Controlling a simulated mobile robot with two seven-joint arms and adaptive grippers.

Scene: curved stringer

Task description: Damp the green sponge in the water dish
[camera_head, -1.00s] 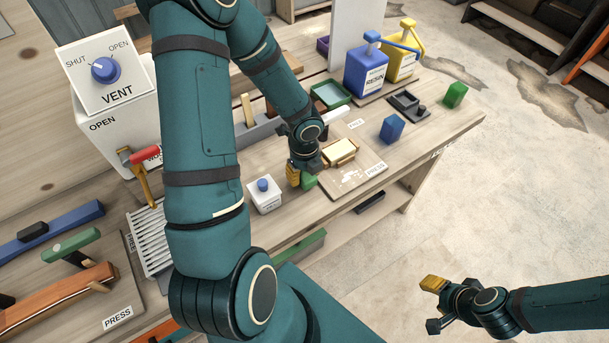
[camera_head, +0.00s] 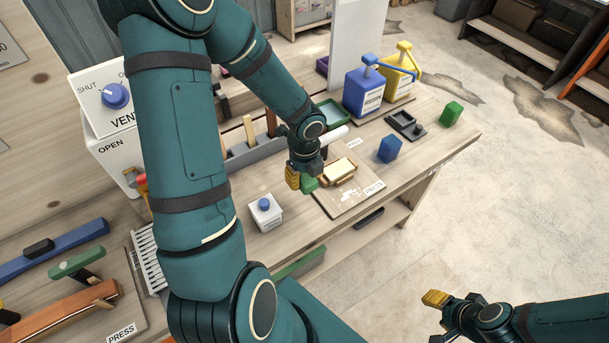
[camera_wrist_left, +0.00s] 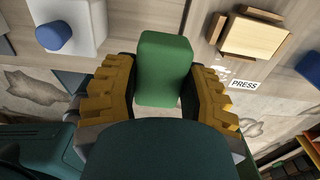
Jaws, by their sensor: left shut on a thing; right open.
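The green sponge (camera_wrist_left: 165,68) is a small upright block between the two yellow-padded fingers of my left gripper (camera_wrist_left: 160,95) in the left wrist view. In the head view my left gripper (camera_head: 303,181) is shut on the sponge (camera_head: 310,184), beside the left edge of the press board. Whether the sponge touches the bench is hard to tell. The water dish (camera_head: 345,122) is a green-rimmed tray with pale water, further back on the bench, partly behind my left arm. My right gripper (camera_head: 440,318) is open and empty at the lower right, over the floor.
A white box with a blue knob (camera_head: 265,213) stands in front of the left gripper. A wooden block (camera_head: 339,171) sits on the press board (camera_head: 345,202). Blue and yellow bottles (camera_head: 363,92), a blue block (camera_head: 389,149) and another green block (camera_head: 451,113) stand to the right.

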